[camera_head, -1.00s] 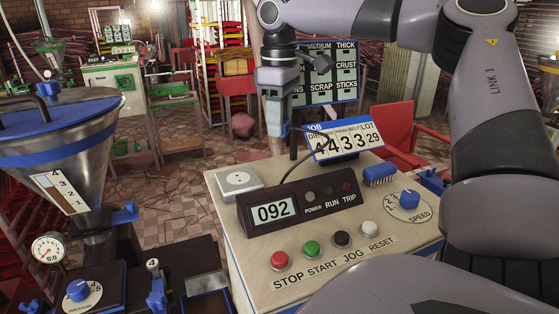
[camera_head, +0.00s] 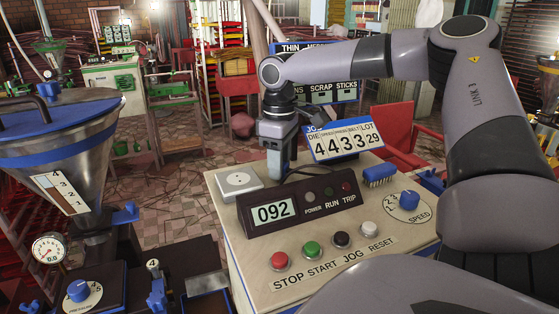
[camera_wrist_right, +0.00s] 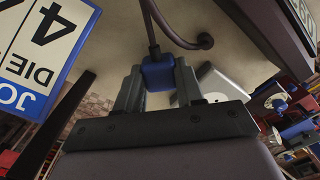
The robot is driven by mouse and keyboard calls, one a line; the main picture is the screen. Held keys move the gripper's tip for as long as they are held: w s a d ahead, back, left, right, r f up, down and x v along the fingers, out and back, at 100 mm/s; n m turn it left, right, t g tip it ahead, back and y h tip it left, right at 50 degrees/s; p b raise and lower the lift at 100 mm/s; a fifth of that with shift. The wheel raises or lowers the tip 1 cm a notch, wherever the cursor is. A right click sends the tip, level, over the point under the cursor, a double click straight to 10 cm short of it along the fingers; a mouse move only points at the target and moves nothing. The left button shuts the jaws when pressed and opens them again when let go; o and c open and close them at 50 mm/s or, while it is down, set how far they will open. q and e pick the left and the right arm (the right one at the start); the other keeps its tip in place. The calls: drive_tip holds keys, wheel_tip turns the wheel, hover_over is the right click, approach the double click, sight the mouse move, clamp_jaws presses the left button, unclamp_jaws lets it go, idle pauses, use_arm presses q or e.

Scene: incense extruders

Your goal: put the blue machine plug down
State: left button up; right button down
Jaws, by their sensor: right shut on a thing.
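The blue machine plug (camera_wrist_right: 158,73) is between the two fingers of my right gripper (camera_wrist_right: 157,85) in the right wrist view, with a dark cord (camera_wrist_right: 165,30) running from it. In the head view my right gripper (camera_head: 281,172) points down at the back of the console top, behind the dark display box (camera_head: 298,205) that reads 092. The plug is mostly hidden there. A white socket plate (camera_head: 237,182) lies on the console just left of the gripper; it also shows in the right wrist view (camera_wrist_right: 220,85) beside the fingers. My left gripper does not show.
A job sign (camera_head: 345,142) with number cards stands close right of the gripper. A blue brush (camera_head: 380,176) and speed dial (camera_head: 409,200) are further right. Red, green, black and white buttons line the console front. A hopper machine (camera_head: 70,190) stands at the left.

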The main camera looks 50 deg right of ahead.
drive_tip(key=shift+f, duration=0.25)
drive_tip(key=shift+f, duration=0.3)
drive_tip(key=c, duration=0.7)
unclamp_jaws()
wheel_tip(320, 180, up, 13)
drive_tip(key=shift+r, duration=0.1)
